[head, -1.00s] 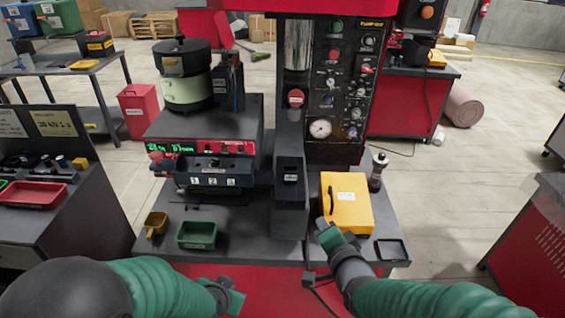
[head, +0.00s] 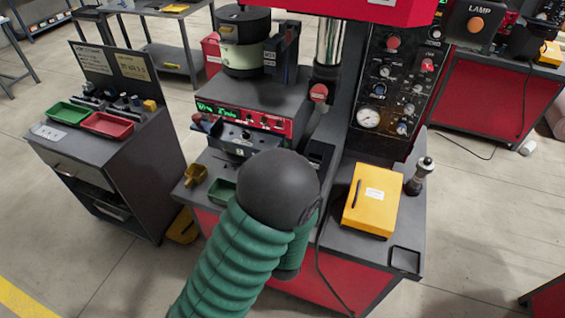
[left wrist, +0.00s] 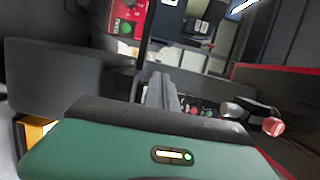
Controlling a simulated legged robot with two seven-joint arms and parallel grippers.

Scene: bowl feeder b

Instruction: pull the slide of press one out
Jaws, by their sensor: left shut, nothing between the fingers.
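The press (head: 385,95) stands at the back with a red head, a bright column and a dark control panel with a gauge. A dark block with a pale label (head: 318,155) sits low in front of the column. It may be the slide, but my left arm covers its front part. My left gripper is hidden behind that arm in the head view. In the left wrist view its fingers (left wrist: 163,92) are together and empty, between dark grey surfaces (left wrist: 65,75). I cannot tell whether they touch anything. My right gripper is out of view.
A yellow case (head: 371,200) and a dark square tray (head: 405,260) lie on the bench at right, near a pepper-mill-like tool (head: 420,175). A feeder unit with green digits (head: 245,120) stands left of the press. A green bin (head: 221,191) is partly covered by my arm.

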